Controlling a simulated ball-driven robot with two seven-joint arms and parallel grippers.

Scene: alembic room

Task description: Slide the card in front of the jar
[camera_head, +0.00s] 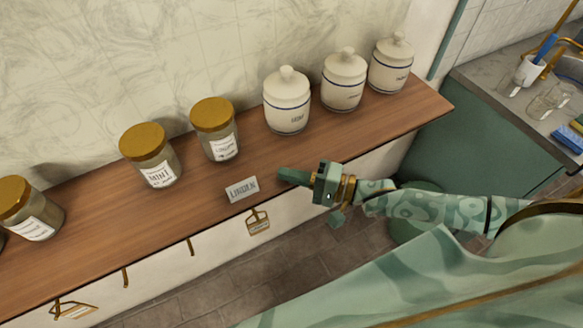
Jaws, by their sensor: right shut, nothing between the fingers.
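A small white card (241,189) with dark lettering that seems to read "LINDEN" stands near the front edge of the wooden shelf. A glass jar (216,130) with a gold lid and a white label stands behind it, up and to the left in the picture. The card is apart from this jar. Another gold-lidded jar (151,156) labelled "MINT" stands to its left. My right gripper (283,176) is shut and empty just right of the card, with a small gap between them. My left gripper is not in view.
The wooden shelf (90,230) carries another gold-lidded jar (30,209) at the left and white lidded canisters (287,102) at the right. Hooks and a small brass hanger (258,222) hang below the front edge. A counter with a cup (530,71) stands far right.

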